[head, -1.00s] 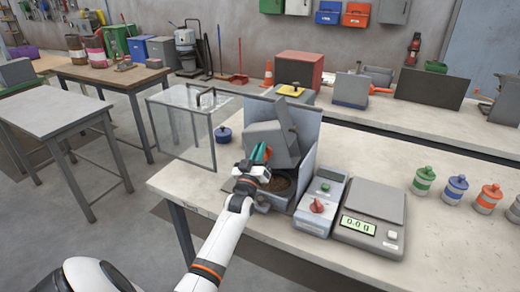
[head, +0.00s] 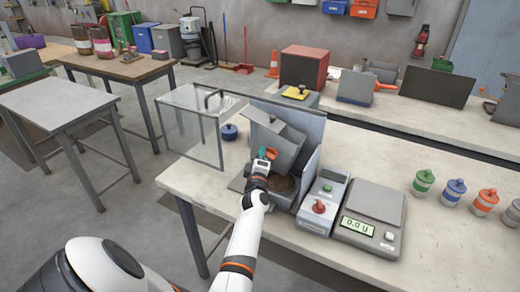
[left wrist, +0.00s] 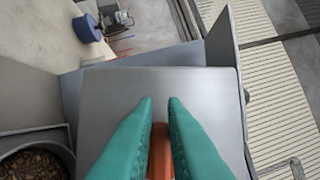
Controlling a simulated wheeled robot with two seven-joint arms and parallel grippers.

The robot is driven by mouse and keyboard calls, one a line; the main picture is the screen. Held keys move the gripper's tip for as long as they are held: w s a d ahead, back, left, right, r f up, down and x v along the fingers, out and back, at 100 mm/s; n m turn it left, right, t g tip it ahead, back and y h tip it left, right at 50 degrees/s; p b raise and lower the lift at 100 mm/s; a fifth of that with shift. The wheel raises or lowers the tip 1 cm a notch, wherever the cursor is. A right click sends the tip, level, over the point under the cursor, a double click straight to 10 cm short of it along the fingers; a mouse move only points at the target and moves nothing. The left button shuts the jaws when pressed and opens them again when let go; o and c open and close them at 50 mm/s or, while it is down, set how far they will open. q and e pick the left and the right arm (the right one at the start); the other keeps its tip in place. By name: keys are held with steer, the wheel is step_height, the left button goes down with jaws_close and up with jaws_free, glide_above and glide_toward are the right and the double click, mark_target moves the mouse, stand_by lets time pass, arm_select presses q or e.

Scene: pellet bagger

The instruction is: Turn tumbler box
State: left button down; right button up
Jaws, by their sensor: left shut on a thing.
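The grey tumbler box (head: 285,140) sits tilted in its metal stand on the bench. An orange handle (head: 272,153) is on its near side. My left gripper (head: 263,158) is shut on the handle, and its teal fingers partly hide it. In the left wrist view the fingers (left wrist: 160,108) close on the orange handle (left wrist: 160,155) over the flat grey box face (left wrist: 205,95). A round opening with brown pellets (head: 280,184) lies below the box; the pellets also show in the left wrist view (left wrist: 32,163). My right gripper is out of view.
A control unit (head: 323,203) with a red knob and a scale (head: 370,218) stand to the right. Several coloured jars (head: 453,192) are far right.

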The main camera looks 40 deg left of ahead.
arm_select(q)
steer(key=n+p, duration=0.1)
steer(key=d+f+n+p, duration=0.1)
steer(key=shift+w+d+n+g+h, duration=0.1)
steer(key=shift+w+n+g+h, duration=0.2)
steer(key=shift+g+h, duration=0.1)
stand_by(0.4)
steer(key=c, duration=1.5)
jaws_free()
steer(key=shift+c, duration=0.2)
steer(key=o, duration=0.3)
steer(key=shift+w, duration=0.1)
steer(key=shift+o, duration=1.2)
steer(key=shift+w+d, duration=0.1)
steer(key=shift+d, duration=0.1)
steer(key=shift+d+r, duration=0.1)
steer(key=shift+r, duration=0.1)
steer(key=shift+a, duration=0.35)
